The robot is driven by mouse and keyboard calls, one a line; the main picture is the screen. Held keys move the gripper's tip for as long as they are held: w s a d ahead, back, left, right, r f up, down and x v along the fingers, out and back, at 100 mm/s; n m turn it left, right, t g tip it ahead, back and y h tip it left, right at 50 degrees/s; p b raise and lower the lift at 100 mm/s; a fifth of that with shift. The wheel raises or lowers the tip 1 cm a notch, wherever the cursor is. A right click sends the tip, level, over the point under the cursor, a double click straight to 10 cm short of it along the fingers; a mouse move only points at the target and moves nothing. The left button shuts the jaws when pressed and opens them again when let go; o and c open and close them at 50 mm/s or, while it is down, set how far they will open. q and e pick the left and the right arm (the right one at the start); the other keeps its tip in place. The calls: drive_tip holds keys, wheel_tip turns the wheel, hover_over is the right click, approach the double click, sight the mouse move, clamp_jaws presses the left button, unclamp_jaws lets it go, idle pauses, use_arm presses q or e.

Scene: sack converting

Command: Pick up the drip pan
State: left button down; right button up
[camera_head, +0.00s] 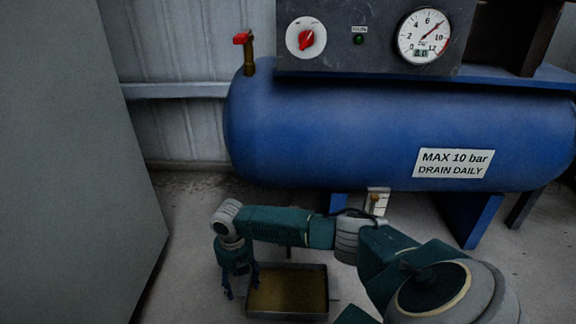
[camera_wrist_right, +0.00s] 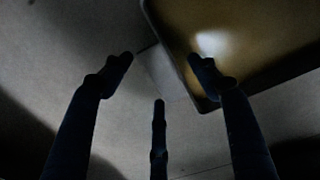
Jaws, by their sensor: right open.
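The drip pan (camera_head: 321,300) is a shallow rectangular dark-rimmed tray with brownish-yellow contents, on the concrete floor below the blue tank. It also shows at the upper right of the right wrist view (camera_wrist_right: 184,84). My right gripper (camera_head: 239,292) points down at the pan's left side. In the right wrist view its three fingers (camera_wrist_right: 160,75) are spread with nothing between them. One finger appears over the pan's inside and the others over the floor; I cannot tell whether any touches the rim. My left gripper is not in view.
A blue compressor tank (camera_head: 340,130) labelled MAX 10 bar stands behind the pan on blue legs (camera_head: 470,215). A drain valve (camera_head: 376,202) hangs under it. A large grey cabinet (camera_head: 70,160) stands at the left. The floor (camera_head: 190,240) between cabinet and pan is clear.

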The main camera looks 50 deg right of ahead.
drive_tip(key=shift+r, duration=0.1)
clamp_jaws()
drive_tip(key=shift+r, duration=0.15)
